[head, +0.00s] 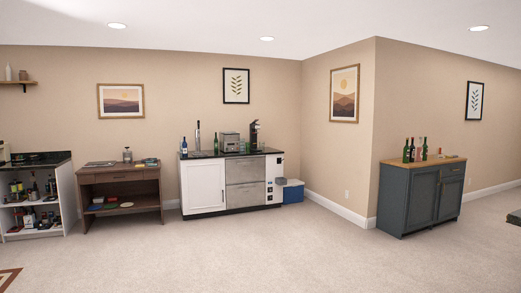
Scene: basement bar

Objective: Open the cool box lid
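The cool box (293,194) is blue with a pale grey-white lid (292,183). It stands on the floor at the far wall, just right of the white bar cabinet, near the wall corner. The lid appears to lie on top of the box, but at this distance I cannot tell for certain whether it is fully shut. The cabinet stands close to the box's left side. Neither of my grippers shows in the head view.
The white bar cabinet (203,187) carries bottles and machines. A brown wooden table (119,175) and an open bottle shelf (62,183) stand to the left. A dark grey cabinet (408,200) with bottles stands at right. The carpeted floor (260,250) in front is clear.

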